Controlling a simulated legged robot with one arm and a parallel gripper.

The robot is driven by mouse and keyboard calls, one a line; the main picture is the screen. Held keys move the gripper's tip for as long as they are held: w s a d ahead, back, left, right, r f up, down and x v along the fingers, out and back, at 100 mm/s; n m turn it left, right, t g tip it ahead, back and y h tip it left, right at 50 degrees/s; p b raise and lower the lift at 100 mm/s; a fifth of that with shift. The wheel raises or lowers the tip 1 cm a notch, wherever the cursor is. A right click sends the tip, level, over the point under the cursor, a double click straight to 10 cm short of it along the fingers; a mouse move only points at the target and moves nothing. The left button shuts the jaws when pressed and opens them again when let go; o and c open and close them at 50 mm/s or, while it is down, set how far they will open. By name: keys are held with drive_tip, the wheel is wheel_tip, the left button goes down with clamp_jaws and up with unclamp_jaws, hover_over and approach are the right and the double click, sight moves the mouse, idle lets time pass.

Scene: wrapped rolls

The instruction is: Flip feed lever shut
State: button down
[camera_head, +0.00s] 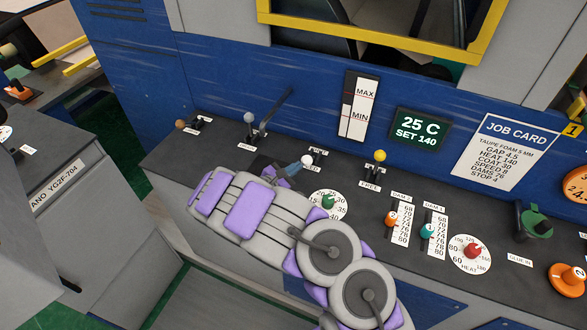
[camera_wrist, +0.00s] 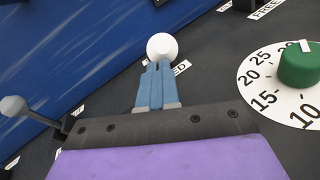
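The feed lever's white ball knob (camera_head: 307,160) stands on the dark console, in front of a small label mostly hidden in the head view. In the wrist view the white knob (camera_wrist: 162,46) sits right at the fingertips, with the letters "ED" showing on the label (camera_wrist: 181,68) behind it. My gripper (camera_head: 295,168) reaches it from the lower left; its two blue fingers (camera_wrist: 157,72) are together, with only a thin line between them. The fingertips touch or nearly touch the knob; I cannot tell which. The lever's stem is hidden behind the fingers.
A grey-knobbed lever (camera_head: 249,117) and a brown-knobbed one (camera_head: 180,124) stand to the left. A yellow-knobbed lever (camera_head: 380,155) stands to the right. A green dial (camera_head: 328,201) is close beside my gripper. A blue panel (camera_head: 225,75) rises behind the console.

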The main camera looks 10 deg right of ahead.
drive_tip(key=shift+w+d+r+g+y+p, duration=0.2)
drive_tip(key=shift+w+r+g+y+p, duration=0.1)
drive_tip(key=shift+r+p, duration=0.5)
drive_tip(key=shift+w+d+r+g+y+p, duration=0.15)
drive_tip(key=shift+r+g+y+p, duration=0.15)
drive_tip(key=shift+r+p, duration=0.45)
drive_tip(key=w+d+r+n+g+y+p, duration=0.1)
drive_tip(key=w+d+r+g+y+p, duration=0.2)
drive_tip(key=w+p, duration=0.4)
drive_tip(key=shift+d+r+n+g+p, duration=0.3)
drive_tip(key=shift+d+r+g+p, duration=0.35)
drive_tip(key=shift+p, duration=3.1)
drive_tip(key=shift+d+r, duration=0.1)
drive_tip(key=shift+d, duration=0.1)
drive_tip(key=shift+a, duration=0.1)
drive_tip(key=v, duration=1.7)
drive_tip(key=shift+s+r+b, duration=0.25)
drive_tip(key=shift+b, duration=0.15)
